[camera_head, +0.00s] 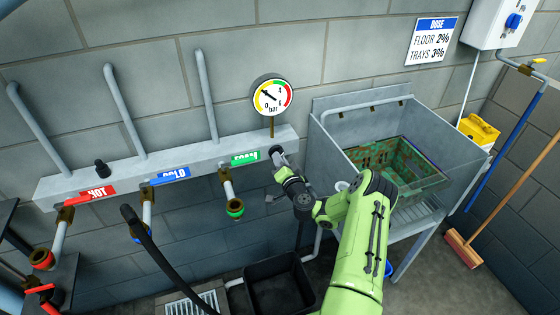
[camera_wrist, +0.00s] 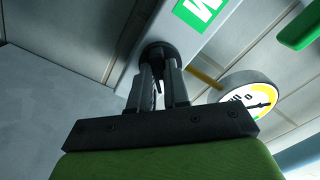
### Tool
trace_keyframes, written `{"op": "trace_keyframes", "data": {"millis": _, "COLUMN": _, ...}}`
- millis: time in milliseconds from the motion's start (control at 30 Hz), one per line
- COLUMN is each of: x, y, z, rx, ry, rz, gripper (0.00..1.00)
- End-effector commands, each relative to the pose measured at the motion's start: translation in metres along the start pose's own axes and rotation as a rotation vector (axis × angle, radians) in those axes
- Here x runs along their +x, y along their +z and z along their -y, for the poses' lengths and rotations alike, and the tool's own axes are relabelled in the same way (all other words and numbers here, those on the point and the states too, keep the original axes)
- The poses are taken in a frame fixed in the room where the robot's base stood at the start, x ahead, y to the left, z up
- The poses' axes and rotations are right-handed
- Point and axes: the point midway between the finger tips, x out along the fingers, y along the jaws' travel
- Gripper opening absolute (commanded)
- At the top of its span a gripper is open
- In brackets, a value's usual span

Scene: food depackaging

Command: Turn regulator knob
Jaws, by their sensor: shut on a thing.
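My gripper (camera_head: 279,156) is at the right end of the grey pipe manifold (camera_head: 70,180), just below the gauge. In the wrist view my gripper (camera_wrist: 160,78) has its two fingers closed around the black regulator knob (camera_wrist: 158,48). In the head view the fingers mostly hide this knob. The round pressure gauge (camera_head: 271,94) stands above the manifold, its needle pointing to the upper left, on the yellow part near the green.
The HOT (camera_head: 97,192), COLD (camera_head: 170,175) and FOAM (camera_head: 245,158) outlets sit left of my gripper. A black hose (camera_head: 160,250) hangs from the left. A metal sink (camera_head: 330,150) with a green-stained crate (camera_head: 400,165) stands close on the right. A broom (camera_head: 464,248) leans farther right.

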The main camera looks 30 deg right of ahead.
Motion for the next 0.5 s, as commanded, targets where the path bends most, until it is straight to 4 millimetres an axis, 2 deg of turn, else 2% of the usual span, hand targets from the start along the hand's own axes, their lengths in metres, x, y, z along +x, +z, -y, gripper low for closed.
{"op": "trace_keyframes", "data": {"millis": 267, "x": -0.0002, "y": 0.0000, "z": -0.0006, "rx": 0.054, "ry": 0.001, "rz": 0.000, "gripper": 0.00}}
{"op": "trace_keyframes", "data": {"millis": 500, "x": -0.0001, "y": -0.0002, "z": -0.0007, "rx": 0.210, "ry": 0.001, "rz": -0.001, "gripper": 0.00}}
